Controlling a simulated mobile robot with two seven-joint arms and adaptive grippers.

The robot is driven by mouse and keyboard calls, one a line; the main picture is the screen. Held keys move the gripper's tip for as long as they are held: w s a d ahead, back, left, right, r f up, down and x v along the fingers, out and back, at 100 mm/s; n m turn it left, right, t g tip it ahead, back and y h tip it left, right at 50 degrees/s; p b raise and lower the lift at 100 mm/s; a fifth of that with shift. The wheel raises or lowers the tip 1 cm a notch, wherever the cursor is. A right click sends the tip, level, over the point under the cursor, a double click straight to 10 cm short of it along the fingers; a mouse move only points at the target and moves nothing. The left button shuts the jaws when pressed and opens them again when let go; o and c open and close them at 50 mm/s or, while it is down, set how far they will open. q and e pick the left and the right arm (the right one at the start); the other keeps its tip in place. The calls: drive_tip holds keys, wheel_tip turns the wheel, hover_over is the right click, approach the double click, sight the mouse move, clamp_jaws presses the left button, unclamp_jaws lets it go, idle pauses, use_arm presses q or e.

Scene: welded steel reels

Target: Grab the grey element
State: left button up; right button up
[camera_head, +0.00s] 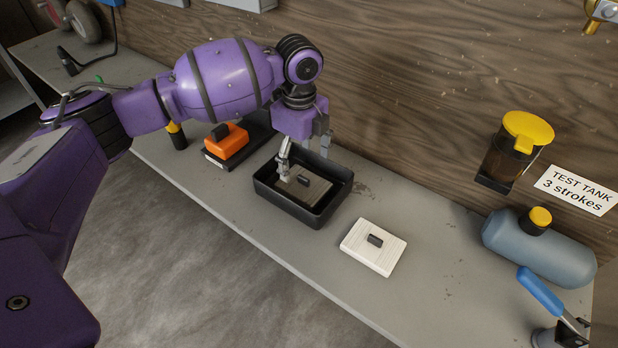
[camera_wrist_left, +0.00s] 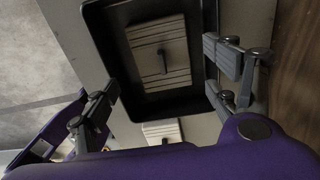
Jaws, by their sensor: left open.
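The grey element (camera_head: 318,188) is a flat, ribbed grey-brown block with a small black handle on top. It lies in a black open tray (camera_head: 313,218) on the bench. In the left wrist view the grey element (camera_wrist_left: 161,40) lies inside the tray (camera_wrist_left: 97,42). My left gripper (camera_head: 304,158) is above the tray, open and empty. In the wrist view its fingers (camera_wrist_left: 162,75) stand apart on either side, with the handle between them. A finger hides part of the grey element in the head view. My right gripper is not in view.
A white ribbed block (camera_head: 372,248) with a black handle lies right of the tray. An orange block (camera_head: 226,141) on a black base is at left. A blue-grey tank (camera_head: 540,246) and blue-handled lever (camera_head: 541,291) stand at right. Bench (camera_head: 440,285) between is clear.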

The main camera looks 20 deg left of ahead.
sight(303, 177)
use_arm(q)
drive_tip(key=f, duration=0.6)
drive_tip(key=shift+d+f, duration=0.25)
drive_tip(key=shift+f, duration=0.15)
drive_tip(key=c, duration=0.9)
drive_tip(key=shift+r, duration=0.1)
